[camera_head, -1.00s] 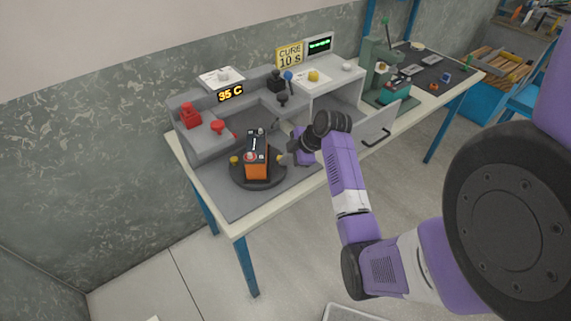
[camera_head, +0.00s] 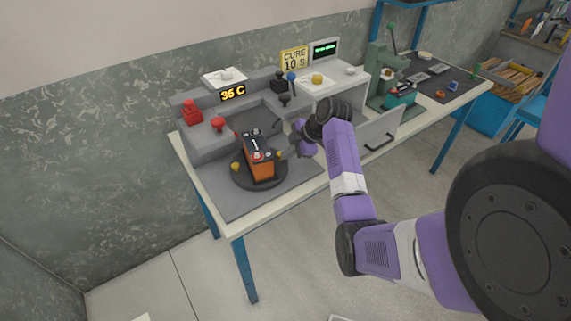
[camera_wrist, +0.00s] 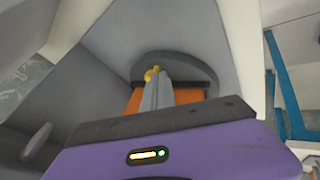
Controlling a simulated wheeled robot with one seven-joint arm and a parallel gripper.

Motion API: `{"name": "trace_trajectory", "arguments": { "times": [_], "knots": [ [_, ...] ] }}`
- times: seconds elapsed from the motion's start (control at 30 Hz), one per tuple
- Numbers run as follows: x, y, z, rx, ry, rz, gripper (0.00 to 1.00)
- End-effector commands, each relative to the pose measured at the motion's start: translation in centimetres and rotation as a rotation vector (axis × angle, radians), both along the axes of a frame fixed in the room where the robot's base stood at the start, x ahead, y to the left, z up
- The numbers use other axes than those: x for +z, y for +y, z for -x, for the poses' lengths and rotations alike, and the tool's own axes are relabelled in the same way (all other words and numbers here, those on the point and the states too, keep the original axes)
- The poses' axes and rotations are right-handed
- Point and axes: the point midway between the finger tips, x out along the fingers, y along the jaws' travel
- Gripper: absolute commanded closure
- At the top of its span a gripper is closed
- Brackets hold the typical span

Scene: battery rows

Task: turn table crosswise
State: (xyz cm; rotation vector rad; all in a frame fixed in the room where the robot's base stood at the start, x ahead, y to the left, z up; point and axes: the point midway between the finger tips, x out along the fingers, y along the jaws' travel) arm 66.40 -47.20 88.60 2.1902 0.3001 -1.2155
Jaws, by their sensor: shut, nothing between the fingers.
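The turntable (camera_head: 239,179) is a dark round disc on the grey mat of the bench. An orange battery with a black top (camera_head: 264,171) stands on it, sitting at a slant in the head view. A yellow knob (camera_head: 236,167) shows at the disc's left side. In the wrist view the shut fingers (camera_wrist: 157,92) overlap the orange battery (camera_wrist: 190,97) and the grey disc (camera_wrist: 190,62), beside a yellow knob (camera_wrist: 152,73). Whether they touch anything is hidden.
Behind the disc stands a grey console with a 35 C display (camera_head: 233,93), a red block (camera_head: 192,111) and a red button (camera_head: 218,124). A white cabinet (camera_head: 338,94) and a green press (camera_head: 385,75) stand to the right. Bare mat lies in front of the disc.

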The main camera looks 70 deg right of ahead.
Motion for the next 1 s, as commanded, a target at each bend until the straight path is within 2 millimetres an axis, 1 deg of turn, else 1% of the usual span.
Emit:
{"name": "trace_trajectory", "arguments": {
  "times": [0.3,0.87,1.0],
  "knots": [
    [0.04,-0.52,-0.19,-0.001,0.000,0.001,1.00],
    [0.07,-0.57,-0.16,-0.002,0.000,0.001,1.00],
    [0.89,-0.56,0.38,-0.003,-0.002,0.003,1.00]
  ]
}}
